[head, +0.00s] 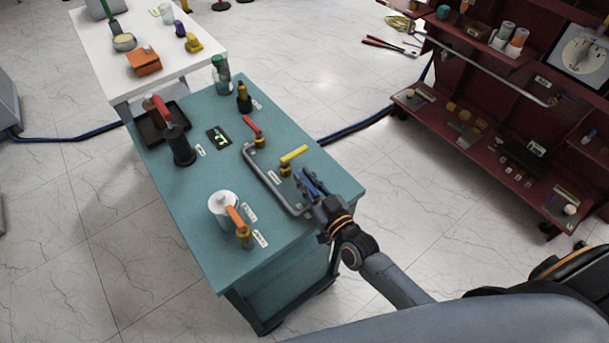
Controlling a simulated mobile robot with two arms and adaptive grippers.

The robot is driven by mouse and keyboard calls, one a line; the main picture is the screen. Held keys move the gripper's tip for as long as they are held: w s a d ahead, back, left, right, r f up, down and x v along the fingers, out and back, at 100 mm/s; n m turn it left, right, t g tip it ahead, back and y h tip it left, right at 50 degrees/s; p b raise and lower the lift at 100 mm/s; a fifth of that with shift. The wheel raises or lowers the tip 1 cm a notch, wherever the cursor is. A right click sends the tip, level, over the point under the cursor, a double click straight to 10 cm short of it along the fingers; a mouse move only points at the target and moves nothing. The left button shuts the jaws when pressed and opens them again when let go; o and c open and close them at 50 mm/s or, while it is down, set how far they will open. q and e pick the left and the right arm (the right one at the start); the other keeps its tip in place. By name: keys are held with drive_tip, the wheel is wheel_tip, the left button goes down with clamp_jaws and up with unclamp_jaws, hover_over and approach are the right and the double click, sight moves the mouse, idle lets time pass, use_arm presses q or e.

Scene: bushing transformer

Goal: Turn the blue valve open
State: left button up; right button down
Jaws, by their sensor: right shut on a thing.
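The blue valve (307,176) is on the teal table's right side, beside the grey bent pipe. My right gripper (314,190) comes in from the lower right and is shut on the blue valve. The fingers hide much of the valve's handle and its base, so its exact angle is hard to tell. My left gripper is not in view.
On the teal table (190,217) are a yellow-handled valve (293,155), a red-handled valve (252,125), an orange-handled valve (238,220), the grey pipe (270,184), a white canister (222,207) and a black cylinder (181,146). A red shelf (450,120) stands right; a white table (90,50) stands behind.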

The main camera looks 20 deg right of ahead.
drive_tip(key=shift+w+d+r+m+t+h+p, duration=0.15)
drive_tip(key=shift+m+h+p, duration=0.25)
drive_tip(key=shift+h, duration=0.3)
drive_tip(key=shift+s+d+f+m+t+h+p, duration=0.15)
drive_tip(key=shift+m+h+p, duration=0.1)
drive_tip(key=shift+m+h, duration=0.35)
drive_tip(key=shift+w, duration=0.1)
drive_tip(key=shift+r, duration=0.1)
drive_tip(key=c, duration=1.3)
unclamp_jaws()
drive_tip(key=s, duration=0.8)
drive_tip(key=s+d, duration=0.1)
drive_tip(key=s, duration=0.3)
